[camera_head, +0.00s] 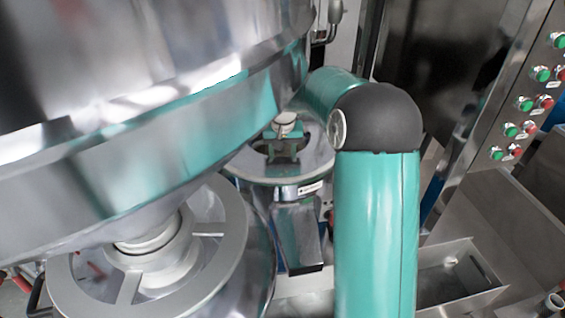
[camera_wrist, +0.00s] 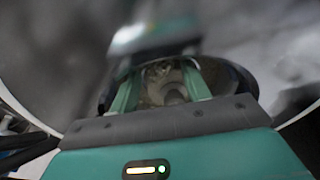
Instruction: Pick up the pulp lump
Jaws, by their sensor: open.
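My gripper (camera_wrist: 158,84) is open in the wrist view, its two teal fingers spread on either side of a round, dark-rimmed opening. A blurred grey-brown shape (camera_wrist: 163,70) shows between the fingers; I cannot tell whether it is the pulp lump or part of the machine. No gap or contact between it and the fingers can be made out. In the head view, a small teal and dark end, which looks like my gripper (camera_head: 283,158), is over the round metal machine behind the big tank. No lump can be made out in that view.
A large shiny tank (camera_head: 140,120) fills the left, above a spoked metal wheel (camera_head: 215,225). A metal chute (camera_head: 298,238) slopes down from the round machine (camera_head: 314,170). A steel trough (camera_head: 440,268) is at lower right, below a panel of green and red buttons (camera_head: 525,104).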

